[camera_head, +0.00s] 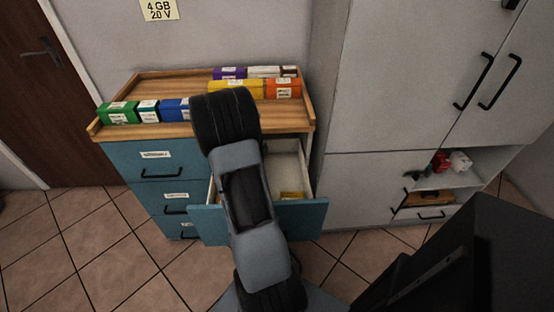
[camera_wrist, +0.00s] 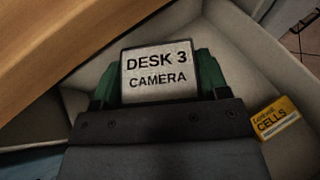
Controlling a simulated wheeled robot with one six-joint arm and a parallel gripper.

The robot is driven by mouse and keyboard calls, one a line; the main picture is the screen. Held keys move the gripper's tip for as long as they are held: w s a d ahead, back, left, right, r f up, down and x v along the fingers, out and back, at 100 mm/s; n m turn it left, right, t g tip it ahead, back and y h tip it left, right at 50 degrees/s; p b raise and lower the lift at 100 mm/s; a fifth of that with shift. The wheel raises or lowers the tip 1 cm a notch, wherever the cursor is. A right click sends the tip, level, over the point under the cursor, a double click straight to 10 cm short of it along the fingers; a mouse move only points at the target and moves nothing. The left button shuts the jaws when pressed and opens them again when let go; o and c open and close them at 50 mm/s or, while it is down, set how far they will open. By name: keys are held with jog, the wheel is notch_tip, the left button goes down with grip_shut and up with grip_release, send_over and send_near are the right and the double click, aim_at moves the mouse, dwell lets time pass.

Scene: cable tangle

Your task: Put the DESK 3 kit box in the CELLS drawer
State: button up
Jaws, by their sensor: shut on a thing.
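The DESK 3 kit box (camera_wrist: 160,88) shows in the wrist view as a dark-edged box with a white "DESK 3 CAMERA" label. My gripper (camera_wrist: 157,72) is shut on it, with a green part at each side of the box. The box is over or inside the open drawer, whose pale interior (camera_wrist: 225,28) surrounds it; I cannot tell whether it touches the bottom. A yellow "CELLS" pack (camera_wrist: 273,118) lies in this drawer. In the head view the open drawer (camera_head: 310,215) has a teal front. My arm hides the box and gripper there.
The wooden cabinet top (camera_head: 180,85) overhangs the drawer at its back and carries several coloured boxes (camera_head: 118,113). Closed teal drawers (camera_head: 155,168) are at the left. A tall grey cabinet (camera_head: 400,100) stands close on the right. A dark panel (camera_head: 460,265) fills the lower right.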

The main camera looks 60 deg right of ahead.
jog(key=s+d+f+m+g+b, duration=0.2)
jog(key=s+d+f+m+g, duration=0.1)
jog(key=s+d, duration=0.25)
jog(key=shift+s+a+f+b, duration=0.1)
jog(key=shift+f+b, duration=0.15)
jog(key=shift+f, duration=0.85)
jog(key=shift+s+f+b, duration=0.15)
jog(key=shift+f+b, duration=0.15)
jog(key=shift+f, duration=0.85)
jog(key=shift+s+a+f+b, duration=0.1)
jog(key=shift+f+b, duration=0.15)
jog(key=shift+f, duration=0.85)
jog(key=shift+f+b, duration=0.65)
jog(key=shift+b, duration=0.25)
jog(key=o, duration=1.1)
jog(key=v, duration=0.9)
jog(key=p+v, duration=0.1)
jog(key=v, duration=0.3)
jog(key=shift+w+a+r, duration=0.25)
jog(key=shift+w+r, duration=0.05)
jog(key=shift+w, duration=0.05)
